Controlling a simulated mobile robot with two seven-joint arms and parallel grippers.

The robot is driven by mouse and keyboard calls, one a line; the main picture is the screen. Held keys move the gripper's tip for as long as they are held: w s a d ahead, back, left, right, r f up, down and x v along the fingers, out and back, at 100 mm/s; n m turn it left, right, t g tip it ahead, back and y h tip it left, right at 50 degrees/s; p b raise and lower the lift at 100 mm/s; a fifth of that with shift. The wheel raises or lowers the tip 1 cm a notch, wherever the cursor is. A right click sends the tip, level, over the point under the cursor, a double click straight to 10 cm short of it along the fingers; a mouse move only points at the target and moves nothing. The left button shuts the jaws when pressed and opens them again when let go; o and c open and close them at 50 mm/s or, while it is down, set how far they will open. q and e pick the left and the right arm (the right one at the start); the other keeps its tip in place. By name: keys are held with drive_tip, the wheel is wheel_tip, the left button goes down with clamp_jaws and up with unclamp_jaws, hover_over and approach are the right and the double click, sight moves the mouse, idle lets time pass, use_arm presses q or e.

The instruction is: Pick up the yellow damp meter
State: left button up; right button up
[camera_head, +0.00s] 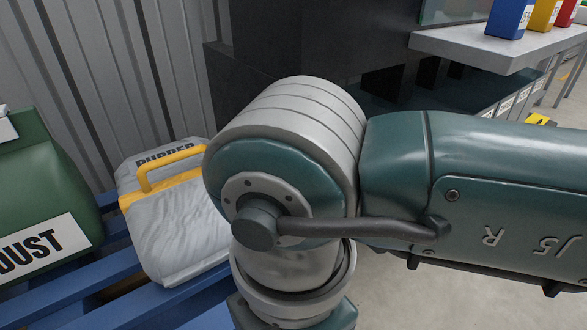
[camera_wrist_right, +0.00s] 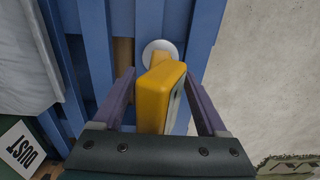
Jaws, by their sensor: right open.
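The yellow damp meter (camera_wrist_right: 157,97) is a boxy yellow body with a grey face on its right side, in the middle of the right wrist view. It lies over the blue slats, with a white round disc (camera_wrist_right: 152,48) just beyond its far end. My right gripper (camera_wrist_right: 159,76) is open, with one finger on each side of the meter. A narrow gap shows at each side, and I cannot see clear contact. In the head view my right arm fills the middle and hides the meter and the gripper. My left gripper is not in view.
A blue slatted pallet (camera_head: 75,286) carries a green DUST bag (camera_head: 45,185) and a grey RUBBER bag (camera_head: 185,232) with a yellow handle. A grey shelf (camera_head: 470,50) with blue, yellow and red containers stands at the back right. Bare floor (camera_wrist_right: 268,90) lies right of the slats.

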drive_tip(key=shift+c, duration=0.3)
clamp_jaws()
idle(1.0)
